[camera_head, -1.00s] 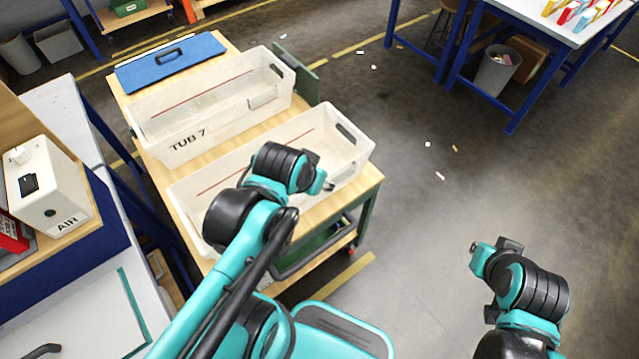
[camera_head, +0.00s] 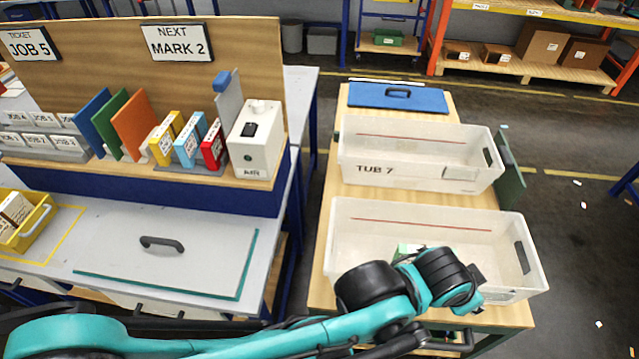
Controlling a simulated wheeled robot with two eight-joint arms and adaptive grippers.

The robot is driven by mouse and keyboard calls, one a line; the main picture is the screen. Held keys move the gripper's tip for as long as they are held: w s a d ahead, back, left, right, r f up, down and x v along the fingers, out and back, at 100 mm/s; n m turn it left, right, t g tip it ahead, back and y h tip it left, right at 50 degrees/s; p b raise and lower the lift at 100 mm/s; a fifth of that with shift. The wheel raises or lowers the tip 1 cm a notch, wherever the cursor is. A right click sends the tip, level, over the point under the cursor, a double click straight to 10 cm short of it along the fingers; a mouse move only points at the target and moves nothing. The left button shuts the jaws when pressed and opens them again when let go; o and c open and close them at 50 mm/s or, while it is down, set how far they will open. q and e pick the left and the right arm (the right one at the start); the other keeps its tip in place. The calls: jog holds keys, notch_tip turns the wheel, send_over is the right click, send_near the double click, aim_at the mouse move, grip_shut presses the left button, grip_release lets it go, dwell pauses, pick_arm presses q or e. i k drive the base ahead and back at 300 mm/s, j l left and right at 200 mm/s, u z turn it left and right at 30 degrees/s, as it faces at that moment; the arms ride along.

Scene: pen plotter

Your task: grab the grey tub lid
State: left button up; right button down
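The grey tub lid (camera_head: 205,270) lies flat on the bench at lower left, a pale grey panel with a teal edge and a dark bar handle (camera_head: 162,243) on top. My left arm comes in from the lower left, and its gripper (camera_head: 474,290) is over the front clear tub (camera_head: 375,213) on the cart, well to the right of the lid. The wrist hides most of the gripper's fingers, so I cannot tell whether they are open or shut. Nothing touches the lid's handle. My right gripper is out of view.
The cart also bears a tub marked TUB 7 (camera_head: 410,182) and a blue lid (camera_head: 370,97). A small green and white thing (camera_head: 405,250) shows in the front tub. A yellow bin (camera_head: 35,228) stands left of the grey lid; a shelf with the AIR box (camera_head: 255,150) is behind it.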

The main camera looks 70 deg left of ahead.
aim_at(190, 254)
jog(key=u, duration=0.45)
jog(key=k+l+u, duration=0.1)
jog(key=u, duration=1.25)
jog(key=k+u, duration=0.1)
jog(key=u, duration=0.8)
jog(key=k+j+u, duration=0.1)
jog(key=u, duration=0.8)
jog(key=z, duration=0.4)
jog(key=j+z, duration=0.2)
jog(key=z, duration=0.25)
jog(key=i+j+z, duration=0.1)
jog(key=j+z, duration=0.15)
jog(key=z, duration=0.15)
jog(key=j+z, duration=0.2)
jog(key=z, duration=0.25)
jog(key=j+z, duration=0.25)
jog(key=z, duration=0.2)
jog(key=k+j+z, duration=0.1)
jog(key=j, duration=0.6)
jog(key=k+j+z, duration=0.15)
jog(key=j, duration=0.2)
jog(key=k+j+z, duration=0.1)
jog(key=j, duration=0.25)
jog(key=k+j, duration=0.15)
jog(key=j, duration=0.2)
jog(key=z, duration=0.05)
